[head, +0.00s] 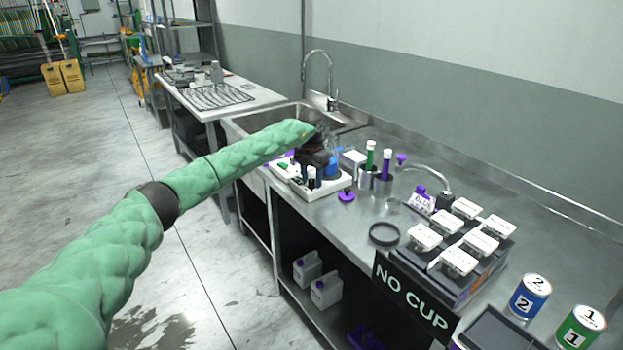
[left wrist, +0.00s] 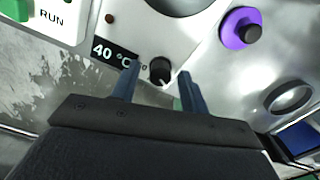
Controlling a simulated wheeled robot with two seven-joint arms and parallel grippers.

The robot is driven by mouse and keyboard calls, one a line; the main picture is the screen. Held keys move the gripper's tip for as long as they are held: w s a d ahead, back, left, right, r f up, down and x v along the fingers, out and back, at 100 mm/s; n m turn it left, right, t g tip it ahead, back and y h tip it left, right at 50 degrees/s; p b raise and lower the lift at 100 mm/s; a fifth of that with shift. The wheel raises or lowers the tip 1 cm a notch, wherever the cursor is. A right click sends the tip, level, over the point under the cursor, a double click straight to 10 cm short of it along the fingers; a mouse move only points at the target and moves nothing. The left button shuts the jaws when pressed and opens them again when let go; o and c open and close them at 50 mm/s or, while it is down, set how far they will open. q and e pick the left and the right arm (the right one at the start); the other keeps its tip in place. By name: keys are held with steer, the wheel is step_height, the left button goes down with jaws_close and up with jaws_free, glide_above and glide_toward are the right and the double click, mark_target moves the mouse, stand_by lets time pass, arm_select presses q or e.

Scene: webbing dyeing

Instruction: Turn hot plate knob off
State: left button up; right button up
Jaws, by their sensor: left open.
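The hot plate (head: 332,187) is a white unit on the steel counter, beyond my left arm in the head view. In the left wrist view its front panel (left wrist: 185,38) carries a small round black knob (left wrist: 161,70) with a light pointer mark. A black "40 °C" label (left wrist: 114,52) is beside the knob. My left gripper (left wrist: 158,78) is open, its two blue-grey fingers on either side of the knob. I cannot tell whether they touch it. In the head view this gripper (head: 312,172) is over the hot plate's front and partly hides it. My right gripper is not in view.
A purple piece with a black knob (left wrist: 240,28) lies right of the hot plate, near a dark ring (head: 384,234). Tubes in holders, a "NO CUP" rack (head: 412,297) and cans (head: 530,297) stand farther right. A green switch (left wrist: 14,9) is by the "RUN" label.

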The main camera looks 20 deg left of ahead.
mark_target(311, 180)
arm_select(q)
step_height(311, 180, up, 8)
steer(key=shift+f+b, duration=0.2)
steer(key=shift+b, duration=0.7)
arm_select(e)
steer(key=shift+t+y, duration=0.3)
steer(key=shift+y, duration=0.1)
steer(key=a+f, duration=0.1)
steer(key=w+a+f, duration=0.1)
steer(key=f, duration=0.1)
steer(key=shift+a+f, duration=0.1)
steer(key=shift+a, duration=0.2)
